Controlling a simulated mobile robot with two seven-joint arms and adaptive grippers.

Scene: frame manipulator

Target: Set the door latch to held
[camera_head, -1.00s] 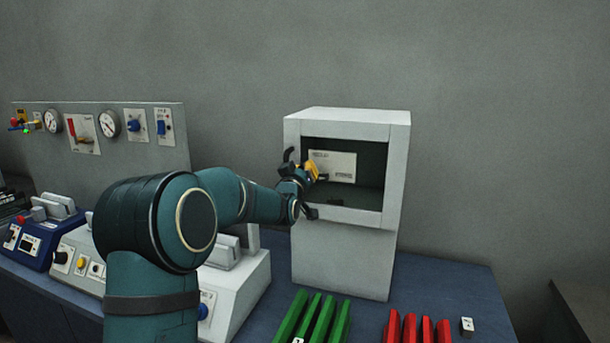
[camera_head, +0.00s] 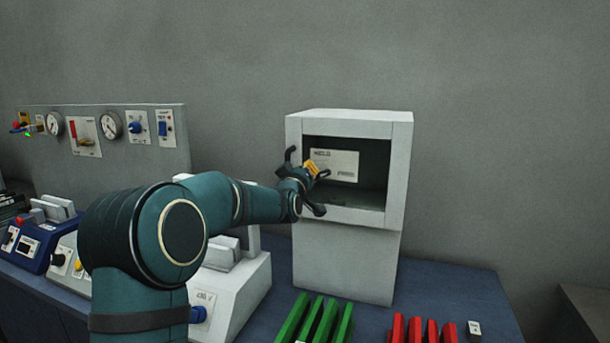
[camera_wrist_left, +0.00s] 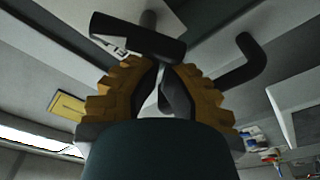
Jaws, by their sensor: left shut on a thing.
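A white cabinet (camera_head: 348,262) with an open-fronted dark recess stands on the blue bench. A pale label plate (camera_head: 346,177) shows inside the recess. My left gripper (camera_head: 318,171) is at the left side of this opening, with its yellow finger pads showing. In the left wrist view, the pads close from both sides on a small dark piece (camera_wrist_left: 170,92), which may be the door latch. A black bar (camera_wrist_left: 138,38) and a bent black rod (camera_wrist_left: 240,62) show beyond the fingers. The latch's setting cannot be read. My right gripper is not in view.
Green bars (camera_head: 318,322) and red bars (camera_head: 430,330) lie at the bench front. White (camera_head: 236,282) and blue (camera_head: 30,245) devices stand left of the cabinet. A gauge panel (camera_head: 155,165) stands behind them. The bench right of the cabinet is clear.

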